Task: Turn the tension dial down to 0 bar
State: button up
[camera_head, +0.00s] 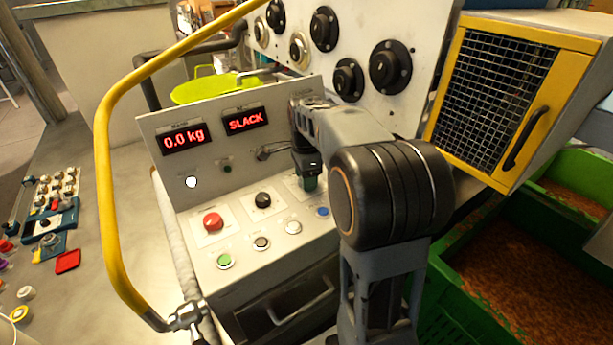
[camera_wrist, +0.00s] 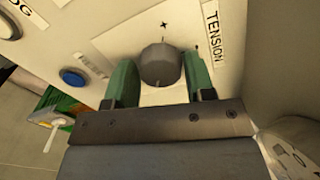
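The tension dial (camera_wrist: 160,65) is a dark grey knob on a white plate in the wrist view, with a plus mark beyond it and a TENSION label (camera_wrist: 213,33) to its right. My gripper (camera_wrist: 160,78) has its green fingers on either side of the dial, seemingly touching both sides. In the head view my gripper (camera_head: 309,184) points down at the right of the panel and hides the dial. The dial's pointer position cannot be read.
The panel also bears a red button (camera_head: 213,221), a black knob (camera_head: 263,200), a green button (camera_head: 224,261) and a blue button (camera_head: 322,211). A yellow rail (camera_head: 104,180) curves along the left. A mesh-fronted yellow cabinet (camera_head: 490,90) and green crates (camera_head: 435,310) stand right.

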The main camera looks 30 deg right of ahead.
jog(key=c, duration=0.5)
jog(key=shift+n, duration=0.3)
jog(key=n+p, duration=0.1)
jog(key=n, duration=0.4)
jog(key=shift+r+n, duration=0.1)
jog(key=shift+n, duration=0.2)
jog(key=n+p, duration=0.1)
jog(key=n, duration=1.1)
jog(key=shift+n+p, duration=0.3)
jog(key=shift+p, duration=0.1)
jog(key=n, duration=0.6)
jog(key=shift+n, duration=0.4)
